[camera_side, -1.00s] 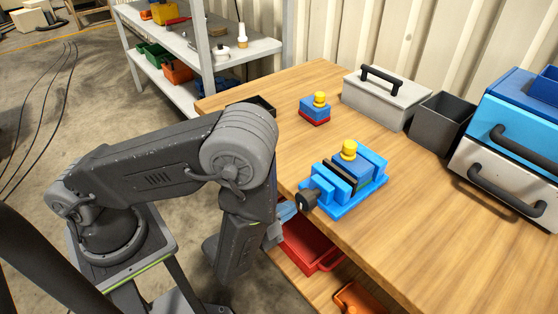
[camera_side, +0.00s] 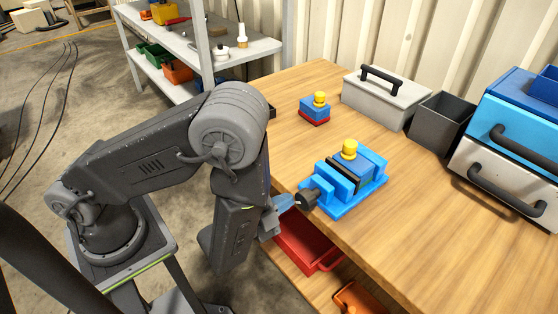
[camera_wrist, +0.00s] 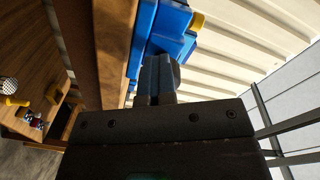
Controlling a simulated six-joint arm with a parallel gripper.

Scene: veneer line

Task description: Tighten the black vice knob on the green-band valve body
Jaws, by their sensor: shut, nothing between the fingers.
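The blue vice (camera_side: 343,207) sits at the table's near edge. It holds a blue valve body (camera_side: 365,165) with a yellow top (camera_side: 349,149); its band is mostly hidden by the jaws. The black vice knob (camera_side: 308,199) sticks out from the vice's left end, past the table edge. My gripper (camera_side: 290,202) is shut with nothing between its fingers. Its tips are at the knob's left side, very close; I cannot tell whether they touch. In the wrist view, the fingers (camera_wrist: 151,80) point at the dark knob, partly hidden, with the blue vice (camera_wrist: 165,40) beyond.
A second blue valve body with a red base (camera_side: 314,112) stands farther back. A grey lidded box (camera_side: 385,98), a dark open bin (camera_side: 438,125) and a drawer unit (camera_side: 510,165) line the table's back right. A red tray (camera_side: 305,248) lies below the table edge.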

